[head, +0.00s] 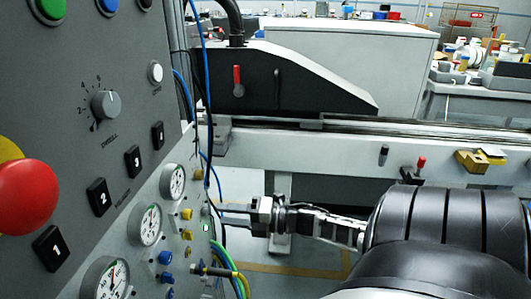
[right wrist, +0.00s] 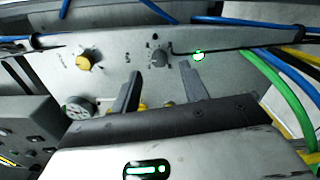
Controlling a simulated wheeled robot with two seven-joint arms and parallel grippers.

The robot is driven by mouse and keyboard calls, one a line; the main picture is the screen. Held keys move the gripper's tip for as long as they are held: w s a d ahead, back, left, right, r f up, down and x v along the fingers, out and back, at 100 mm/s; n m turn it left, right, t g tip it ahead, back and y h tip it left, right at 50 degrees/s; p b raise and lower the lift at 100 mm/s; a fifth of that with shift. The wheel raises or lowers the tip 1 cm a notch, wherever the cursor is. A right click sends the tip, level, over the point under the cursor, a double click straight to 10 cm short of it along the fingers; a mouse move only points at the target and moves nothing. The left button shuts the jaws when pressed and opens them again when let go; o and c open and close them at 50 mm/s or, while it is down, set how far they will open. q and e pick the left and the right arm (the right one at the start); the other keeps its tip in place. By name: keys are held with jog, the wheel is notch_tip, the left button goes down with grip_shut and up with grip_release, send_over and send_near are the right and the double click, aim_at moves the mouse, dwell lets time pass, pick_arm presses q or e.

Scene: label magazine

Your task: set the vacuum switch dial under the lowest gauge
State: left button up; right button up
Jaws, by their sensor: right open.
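The lower panel (head: 125,258) carries three white gauges in a slanting row; the lowest gauge (head: 105,280) is cut by the bottom edge of the head view. One gauge (right wrist: 80,108) shows in the right wrist view, but I cannot tell which. That view also shows a dark grey dial (right wrist: 159,57) and a yellow knob (right wrist: 84,60) with marks around it. I cannot tell for sure which is the vacuum switch dial. My right gripper (head: 236,214) is open and empty beside the panel's right edge. Its fingers (right wrist: 160,80) point at the grey dial, apart from it.
A green light (right wrist: 198,55) glows right of the grey dial. Blue hoses (right wrist: 270,65) and green and yellow hoses (right wrist: 285,90) run close to the panel's edge. Above the gauges are numbered black buttons (head: 99,197), a dwell dial (head: 105,103) and a red stop button (head: 28,197).

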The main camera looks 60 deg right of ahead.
jog(key=v, duration=1.2)
jog(key=shift+s+d, duration=0.15)
jog(key=shift+s, duration=0.1)
